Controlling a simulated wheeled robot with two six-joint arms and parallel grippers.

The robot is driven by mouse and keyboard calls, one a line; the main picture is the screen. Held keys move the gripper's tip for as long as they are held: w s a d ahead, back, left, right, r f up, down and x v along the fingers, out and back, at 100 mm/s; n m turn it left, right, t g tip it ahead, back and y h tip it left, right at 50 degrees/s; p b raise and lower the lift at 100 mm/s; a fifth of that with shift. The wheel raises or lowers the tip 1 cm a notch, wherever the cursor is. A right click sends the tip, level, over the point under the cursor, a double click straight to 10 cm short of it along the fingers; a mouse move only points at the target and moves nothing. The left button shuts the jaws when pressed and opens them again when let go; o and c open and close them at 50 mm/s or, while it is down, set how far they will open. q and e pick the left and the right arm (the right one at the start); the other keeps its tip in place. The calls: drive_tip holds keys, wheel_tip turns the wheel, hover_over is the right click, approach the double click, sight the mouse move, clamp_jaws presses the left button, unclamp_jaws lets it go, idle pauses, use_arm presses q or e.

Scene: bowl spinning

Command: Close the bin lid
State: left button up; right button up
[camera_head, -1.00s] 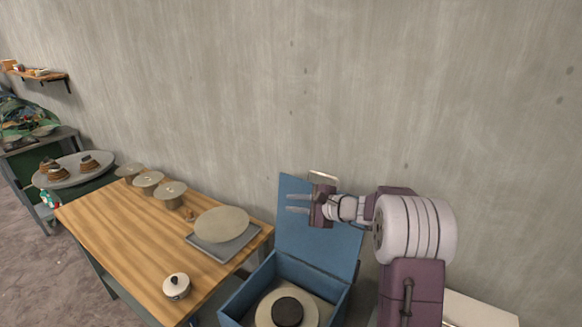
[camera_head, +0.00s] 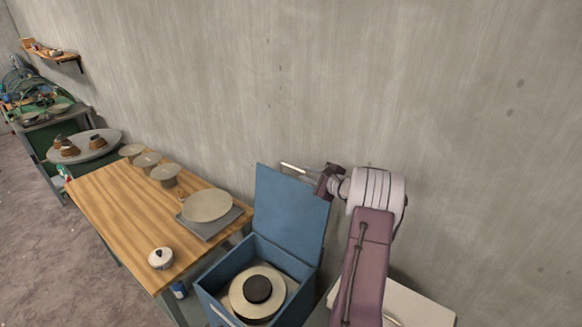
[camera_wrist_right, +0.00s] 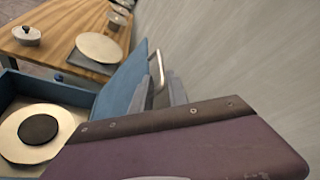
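The blue bin (camera_head: 212,292) stands on the floor to the right of the wooden table. Its blue lid (camera_head: 290,212) is raised, close to upright near the wall. A pale metal handle (camera_head: 292,167) is at the lid's top edge; it also shows in the right wrist view (camera_wrist_right: 158,72). My right gripper (camera_head: 308,173) is at the lid's top edge, beside the handle. Its two fingers (camera_wrist_right: 164,90) look apart, with the handle close to them; whether they touch it I cannot tell. My left gripper is out of view.
Inside the bin is a round pale disc with a dark centre (camera_head: 258,289). The wooden table (camera_head: 120,205) at left holds a grey tray (camera_head: 226,224) with a round plate, a lidded pot (camera_head: 161,258) and several bowls. A concrete wall (camera_head: 400,90) rises behind.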

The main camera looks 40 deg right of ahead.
sight(294, 169)
drive_tip(key=shift+r+p+x, duration=0.1)
drive_tip(key=shift+p+x, duration=0.45)
drive_tip(key=shift+x, duration=0.05)
drive_tip(key=shift+r+p+x, duration=0.15)
drive_tip(key=shift+p+x, duration=0.4)
drive_tip(key=shift+x, duration=0.1)
drive_tip(key=p+x, duration=0.2)
drive_tip(key=x, duration=0.4)
drive_tip(key=shift+f, duration=0.25)
drive_tip(key=shift+w+d, duration=0.1)
clamp_jaws()
